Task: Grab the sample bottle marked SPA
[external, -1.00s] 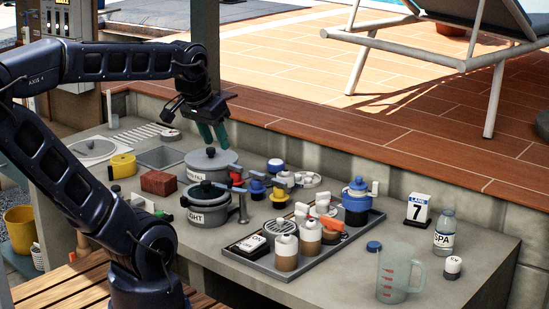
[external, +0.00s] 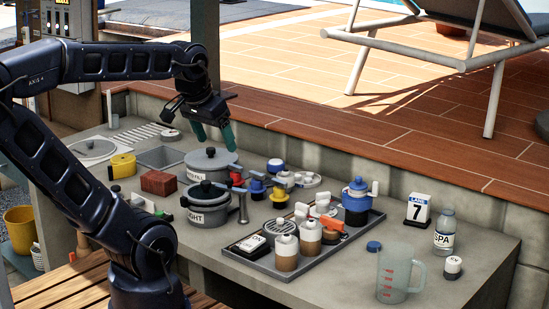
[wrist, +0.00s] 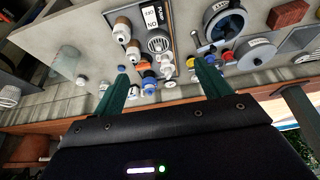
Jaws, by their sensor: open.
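The sample bottle marked SPA (external: 444,233) stands upright near the right end of the grey counter in the external view. It is clear with a pale cap and a white label. My gripper (external: 214,137) is above the back left part of the counter, over the grey lidded pots, far to the left of the bottle. Its two green fingers are apart with nothing between them. In the wrist view my gripper (wrist: 160,78) shows the same spread fingers, with the counter items beyond them. I cannot pick out the bottle with certainty in the wrist view.
A clear measuring jug (external: 400,277), a small white jar (external: 453,267) and a lane 7 sign (external: 418,211) stand around the bottle. A dark tray (external: 262,268) with several bottles and a blue-topped container (external: 356,200) lies between. A low wall runs behind.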

